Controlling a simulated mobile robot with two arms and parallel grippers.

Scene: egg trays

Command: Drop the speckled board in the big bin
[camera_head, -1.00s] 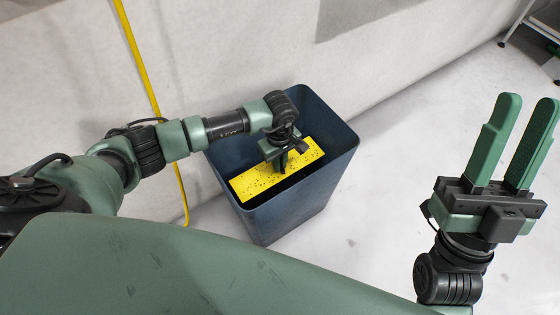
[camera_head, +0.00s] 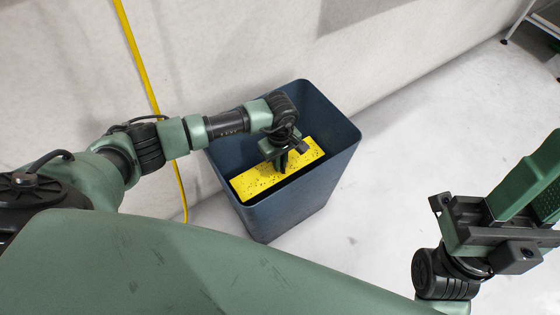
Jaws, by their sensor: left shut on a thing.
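The speckled board (camera_head: 258,181) is yellow with dark specks and shows within the opening of the big bin. The big bin (camera_head: 302,212) is dark blue, tall and open at the top, and stands on the floor against the wall. My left gripper (camera_head: 284,168) points down over the bin's opening and is shut on the board, whose middle it partly covers. How deep the board sits below the rim I cannot tell. My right gripper (camera_head: 543,190) is at the right edge, away from the bin, with its two fingers apart and their tips cut off by the frame.
A pale wall (camera_head: 230,50) runs behind the bin. A yellow cable or strip (camera_head: 144,70) runs down it to the left of the bin. The pale floor (camera_head: 385,190) right of the bin is clear. A metal-legged stand (camera_head: 518,22) is at the top right.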

